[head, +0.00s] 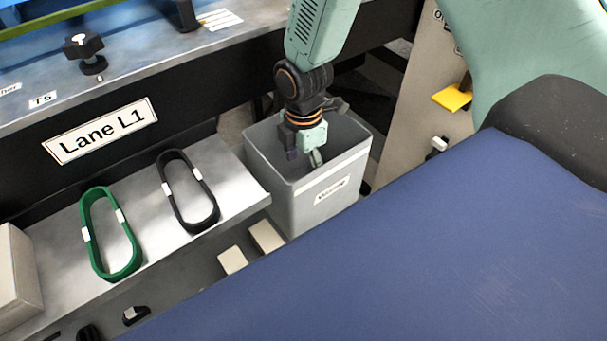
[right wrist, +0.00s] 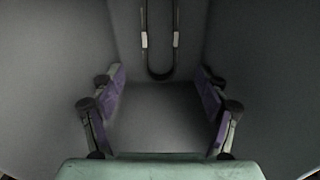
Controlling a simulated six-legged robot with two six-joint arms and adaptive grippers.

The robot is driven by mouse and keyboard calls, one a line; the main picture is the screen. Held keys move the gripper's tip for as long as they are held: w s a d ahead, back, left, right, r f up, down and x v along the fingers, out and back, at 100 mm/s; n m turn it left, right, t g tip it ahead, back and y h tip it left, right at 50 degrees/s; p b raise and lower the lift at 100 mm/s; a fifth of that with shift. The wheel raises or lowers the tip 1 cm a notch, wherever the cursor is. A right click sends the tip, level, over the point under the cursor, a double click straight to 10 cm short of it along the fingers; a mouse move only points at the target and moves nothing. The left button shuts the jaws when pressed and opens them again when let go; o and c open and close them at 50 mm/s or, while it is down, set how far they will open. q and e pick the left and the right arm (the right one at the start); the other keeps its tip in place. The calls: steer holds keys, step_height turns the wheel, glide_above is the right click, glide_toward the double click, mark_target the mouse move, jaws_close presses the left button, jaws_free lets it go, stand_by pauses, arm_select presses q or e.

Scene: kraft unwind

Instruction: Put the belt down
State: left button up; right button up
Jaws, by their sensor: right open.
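My right gripper (head: 304,156) points down into the grey bin (head: 338,192), its fingertips below the rim. In the right wrist view its purple-padded fingers (right wrist: 162,95) are spread apart with nothing between them. A dark belt loop (right wrist: 160,72) with white tags is inside the bin, beyond the fingertips and apart from them. Its upper part runs out of that view, and I cannot tell whether it lies flat or leans on the wall. A green belt (head: 107,262) and a black belt (head: 190,224) lie on the metal shelf (head: 157,262). My left gripper is not in view.
The Lane L1 panel (head: 100,132) stands behind the shelf. A black knob (head: 84,45) is on the upper ledge. A beige box (head: 12,265) sits at the shelf's left end. A wide blue surface (head: 420,255) fills the lower right. The bin walls surround my right fingers closely.

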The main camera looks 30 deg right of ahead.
steer(key=shift+r, duration=1.45)
